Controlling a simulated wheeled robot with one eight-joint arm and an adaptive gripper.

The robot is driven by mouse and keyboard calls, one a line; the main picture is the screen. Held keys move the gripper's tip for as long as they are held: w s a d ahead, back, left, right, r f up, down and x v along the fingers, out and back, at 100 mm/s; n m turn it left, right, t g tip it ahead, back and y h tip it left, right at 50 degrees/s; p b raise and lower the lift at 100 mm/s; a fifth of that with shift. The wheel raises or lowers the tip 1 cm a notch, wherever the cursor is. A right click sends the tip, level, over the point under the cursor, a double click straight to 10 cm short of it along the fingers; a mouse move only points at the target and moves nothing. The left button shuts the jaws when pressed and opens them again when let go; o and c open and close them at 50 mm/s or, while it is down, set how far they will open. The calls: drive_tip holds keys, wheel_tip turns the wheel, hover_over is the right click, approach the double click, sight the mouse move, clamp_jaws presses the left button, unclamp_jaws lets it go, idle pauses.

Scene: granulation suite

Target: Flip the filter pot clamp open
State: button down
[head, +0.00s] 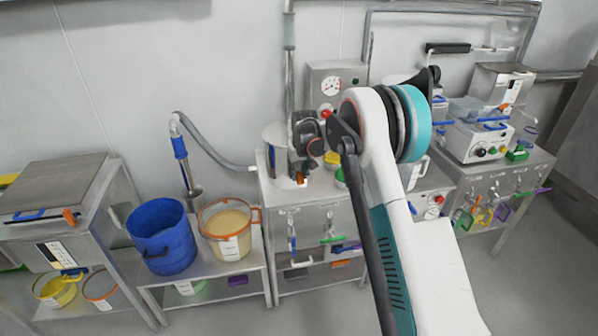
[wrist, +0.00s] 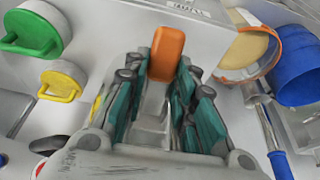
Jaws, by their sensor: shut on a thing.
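The filter pot (head: 272,142) is a grey metal cylinder on the middle bench, partly hidden behind my gripper in the head view. Its clamp shows as an orange tab (head: 301,178) low on the pot's front right side. In the wrist view the orange clamp tab (wrist: 167,50) stands between my fingertips, with a pale grey stem below it. My gripper (wrist: 164,78) is shut on the clamp, its teal pads on either side. In the head view my gripper (head: 300,166) is small and mostly hidden by my wrist. The clamp's hinge cannot be made out.
A yellow lid (head: 332,160) and a green lid (head: 341,177) lie right of the pot. A blue bucket (head: 162,236) and a tub of pale powder (head: 229,230) stand on the lower shelf at left. A gauge box (head: 335,84) is behind the pot.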

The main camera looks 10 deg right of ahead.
sight(301, 180)
drive_tip(key=shift+w+r, duration=0.35)
drive_tip(key=shift+r, duration=0.1)
drive_tip(key=c, duration=1.4)
unclamp_jaws()
drive_tip(key=shift+c, duration=0.2)
drive_tip(key=shift+o, duration=0.6)
drive_tip(key=shift+f, duration=0.1)
drive_tip(key=v, duration=1.2)
drive_tip(key=shift+s+f, duration=0.1)
